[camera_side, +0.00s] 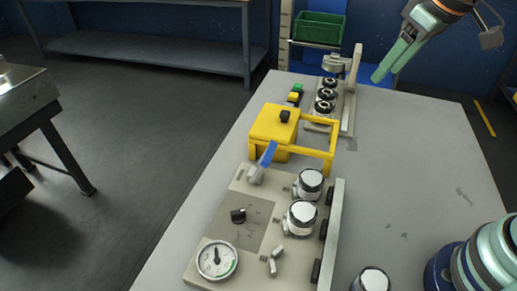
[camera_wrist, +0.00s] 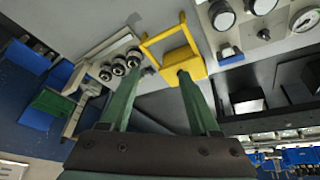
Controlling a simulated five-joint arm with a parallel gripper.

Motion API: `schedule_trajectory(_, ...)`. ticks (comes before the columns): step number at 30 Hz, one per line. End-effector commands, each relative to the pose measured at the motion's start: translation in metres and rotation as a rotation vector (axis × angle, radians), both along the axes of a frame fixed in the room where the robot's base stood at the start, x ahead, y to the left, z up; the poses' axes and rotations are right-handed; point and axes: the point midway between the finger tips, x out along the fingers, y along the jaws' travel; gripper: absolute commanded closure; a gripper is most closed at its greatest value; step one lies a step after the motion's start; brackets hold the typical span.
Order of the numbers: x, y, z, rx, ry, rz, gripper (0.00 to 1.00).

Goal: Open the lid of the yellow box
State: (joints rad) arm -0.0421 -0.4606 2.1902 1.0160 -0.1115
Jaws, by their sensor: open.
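The yellow box (camera_side: 272,127) sits near the left edge of the grey table in the side view, with a black knob (camera_side: 285,116) on its top. A yellow frame (camera_side: 318,140) extends from its right side. The wrist view also shows the yellow box (camera_wrist: 181,64) beyond my fingers, with part of it hidden behind one fingertip. My gripper (camera_side: 388,72) is high at the upper right in the side view, apart from the box.
A panel with a gauge (camera_side: 217,259), a blue-handled valve (camera_side: 263,162) and white-capped cylinders (camera_side: 301,217) lies in front of the box. Several black round parts (camera_side: 326,94) and an upright post (camera_side: 352,85) stand behind it. The table's right side (camera_side: 410,150) is mostly clear.

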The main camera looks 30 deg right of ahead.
Motion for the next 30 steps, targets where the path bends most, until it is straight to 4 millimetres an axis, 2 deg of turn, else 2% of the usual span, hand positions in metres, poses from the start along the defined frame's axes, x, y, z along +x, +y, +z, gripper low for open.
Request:
schedule_trajectory(1,0.013,0.005,0.004,-0.009,0.025,0.033,0.38)
schedule_trajectory(4,0.037,0.013,0.011,-0.031,0.070,0.101,0.38)
schedule_trajectory(9,0.079,0.030,0.014,-0.063,0.143,0.218,0.38)
schedule_trajectory(14,0.116,0.048,0.006,-0.088,0.209,0.329,0.38)
schedule_trajectory(18,0.145,0.065,-0.009,-0.109,0.268,0.428,0.38)
schedule_trajectory(24,0.175,0.087,-0.038,-0.131,0.340,0.551,0.38)
schedule_trajectory(30,0.187,0.098,-0.054,-0.140,0.373,0.615,0.38)
